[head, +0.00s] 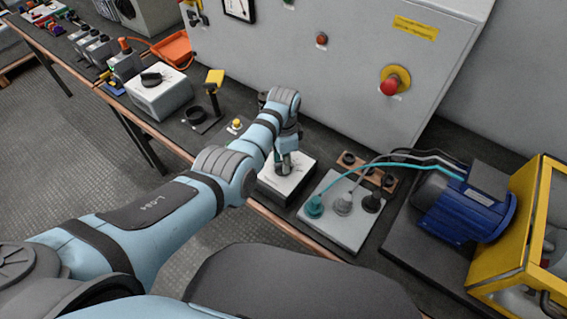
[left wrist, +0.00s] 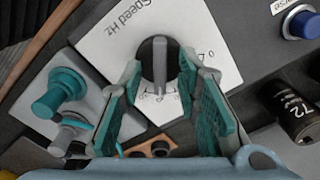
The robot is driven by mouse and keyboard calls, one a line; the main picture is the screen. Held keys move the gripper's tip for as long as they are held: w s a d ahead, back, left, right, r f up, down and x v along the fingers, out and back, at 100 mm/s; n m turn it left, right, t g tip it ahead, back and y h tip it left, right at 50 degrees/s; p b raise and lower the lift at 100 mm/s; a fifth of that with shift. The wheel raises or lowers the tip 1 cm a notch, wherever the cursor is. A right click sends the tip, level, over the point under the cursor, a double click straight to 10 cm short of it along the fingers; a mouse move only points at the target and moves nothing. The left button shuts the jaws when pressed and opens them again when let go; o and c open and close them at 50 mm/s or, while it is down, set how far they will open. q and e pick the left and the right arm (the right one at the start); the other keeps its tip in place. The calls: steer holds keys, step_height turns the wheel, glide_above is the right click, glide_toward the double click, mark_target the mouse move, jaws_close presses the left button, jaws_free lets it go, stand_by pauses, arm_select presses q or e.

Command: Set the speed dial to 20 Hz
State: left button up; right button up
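The speed dial is a white box (head: 298,183) on the bench in front of the grey cabinet, partly hidden by my left arm. In the left wrist view its white face (left wrist: 105,35) reads "Speed Hz". A dark round knob (left wrist: 149,65) with a lighter grey pointer stands at its middle, the pointer running toward the picture's bottom. A 0 shows right of the knob; most other scale marks are hidden or too small to read. My left gripper (head: 285,163) is over the box. Its fingers (left wrist: 161,78) are open on either side of the knob, with small gaps visible. My right gripper is not in view.
A grey plate with teal, grey and black plugs (head: 314,206) stands right of the dial. A blue motor (head: 462,208) and yellow frame (head: 535,200) lie further right. A red emergency button (head: 390,86) is on the cabinet. A blue button (left wrist: 304,24) and black cylinder (left wrist: 300,110) are nearby.

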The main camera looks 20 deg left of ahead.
arm_select(q)
steer(key=shift+c, duration=0.2)
jaws_close()
steer(key=shift+n, duration=0.3)
steer(key=n+p, duration=0.1)
steer(key=n, duration=0.2)
steer(key=shift+a, duration=0.1)
steer(key=n, duration=0.5)
steer(key=shift+w+n, duration=0.1)
steer(key=shift+n, duration=0.3)
stand_by(0.4)
steer(key=shift+o, duration=0.2)
jaws_free()
